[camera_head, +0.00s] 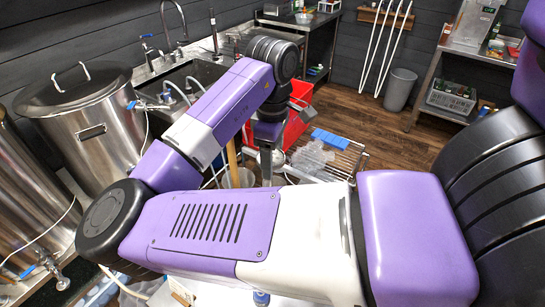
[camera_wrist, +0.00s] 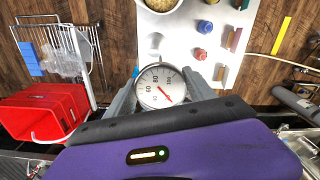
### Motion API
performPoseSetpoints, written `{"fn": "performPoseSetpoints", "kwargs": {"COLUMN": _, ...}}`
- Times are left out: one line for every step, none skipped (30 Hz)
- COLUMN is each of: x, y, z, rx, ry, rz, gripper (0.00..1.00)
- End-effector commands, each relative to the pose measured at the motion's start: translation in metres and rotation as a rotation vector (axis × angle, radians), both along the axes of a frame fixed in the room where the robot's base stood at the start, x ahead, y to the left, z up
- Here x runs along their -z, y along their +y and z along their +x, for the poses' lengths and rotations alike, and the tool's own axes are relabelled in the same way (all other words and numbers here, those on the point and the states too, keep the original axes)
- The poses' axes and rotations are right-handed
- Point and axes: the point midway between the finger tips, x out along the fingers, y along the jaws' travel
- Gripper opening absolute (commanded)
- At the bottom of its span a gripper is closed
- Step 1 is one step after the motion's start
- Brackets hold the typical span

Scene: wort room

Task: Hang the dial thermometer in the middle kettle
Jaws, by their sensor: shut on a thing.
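The dial thermometer (camera_wrist: 161,86) has a round white face with a red needle. In the wrist view it sits between the two grey fingers of my gripper (camera_wrist: 165,92), which is shut on it. The dial faces the wrist camera, and its stem is hidden. In the head view my own arm hides most of the gripper and I cannot make out the thermometer. A steel kettle with a dark lid (camera_head: 85,120) stands at the left in the head view. Another steel kettle (camera_head: 28,205) is cut off by the left edge. I cannot tell which is the middle kettle.
A white tabletop (camera_wrist: 195,58) below my gripper carries a bowl of grain (camera_wrist: 160,3), a red-capped bottle (camera_wrist: 200,54) and other small items. A red crate (camera_wrist: 40,112) and a wire rack (camera_wrist: 58,50) are at the left. A sink (camera_head: 195,75) lies behind my arm.

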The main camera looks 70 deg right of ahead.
Motion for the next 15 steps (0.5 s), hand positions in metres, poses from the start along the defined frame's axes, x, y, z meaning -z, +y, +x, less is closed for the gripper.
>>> {"fn": "performPoseSetpoints", "kwargs": {"x": -0.001, "y": 0.000, "z": 0.000, "rx": 0.000, "ry": 0.000, "rz": 0.000, "gripper": 0.14}}
{"fn": "performPoseSetpoints", "kwargs": {"x": -0.001, "y": 0.000, "z": 0.000, "rx": 0.000, "ry": 0.000, "rz": -0.001, "gripper": 0.14}}
{"fn": "performPoseSetpoints", "kwargs": {"x": -0.003, "y": -0.001, "z": 0.000, "rx": 0.000, "ry": 0.000, "rz": -0.001, "gripper": 0.14}}
{"fn": "performPoseSetpoints", "kwargs": {"x": -0.004, "y": -0.001, "z": 0.000, "rx": 0.000, "ry": 0.000, "rz": -0.001, "gripper": 0.14}}
{"fn": "performPoseSetpoints", "kwargs": {"x": -0.005, "y": -0.001, "z": 0.000, "rx": 0.000, "ry": 0.000, "rz": -0.001, "gripper": 0.14}}
{"fn": "performPoseSetpoints", "kwargs": {"x": -0.007, "y": -0.002, "z": -0.001, "rx": 0.000, "ry": 0.000, "rz": -0.001, "gripper": 0.14}}
{"fn": "performPoseSetpoints", "kwargs": {"x": -0.009, "y": -0.002, "z": -0.001, "rx": 0.000, "ry": 0.001, "rz": -0.002, "gripper": 0.14}}
{"fn": "performPoseSetpoints", "kwargs": {"x": -0.010, "y": -0.003, "z": -0.001, "rx": 0.000, "ry": 0.001, "rz": -0.002, "gripper": 0.14}}
{"fn": "performPoseSetpoints", "kwargs": {"x": -0.012, "y": -0.003, "z": -0.001, "rx": 0.000, "ry": 0.001, "rz": -0.002, "gripper": 0.14}}
{"fn": "performPoseSetpoints", "kwargs": {"x": -0.013, "y": -0.003, "z": -0.001, "rx": 0.000, "ry": 0.001, "rz": -0.002, "gripper": 0.14}}
{"fn": "performPoseSetpoints", "kwargs": {"x": -0.014, "y": -0.004, "z": -0.001, "rx": 0.000, "ry": 0.001, "rz": -0.002, "gripper": 0.14}}
{"fn": "performPoseSetpoints", "kwargs": {"x": -0.016, "y": -0.004, "z": -0.001, "rx": -0.001, "ry": 0.001, "rz": -0.001, "gripper": 0.14}}
{"fn": "performPoseSetpoints", "kwargs": {"x": -0.017, "y": -0.004, "z": -0.001, "rx": -0.001, "ry": 0.001, "rz": -0.001, "gripper": 0.14}}
{"fn": "performPoseSetpoints", "kwargs": {"x": -0.017, "y": -0.005, "z": -0.001, "rx": 0.000, "ry": 0.000, "rz": -0.001, "gripper": 0.14}}
{"fn": "performPoseSetpoints", "kwargs": {"x": -0.018, "y": -0.005, "z": -0.001, "rx": 0.000, "ry": 0.000, "rz": -0.001, "gripper": 0.14}}
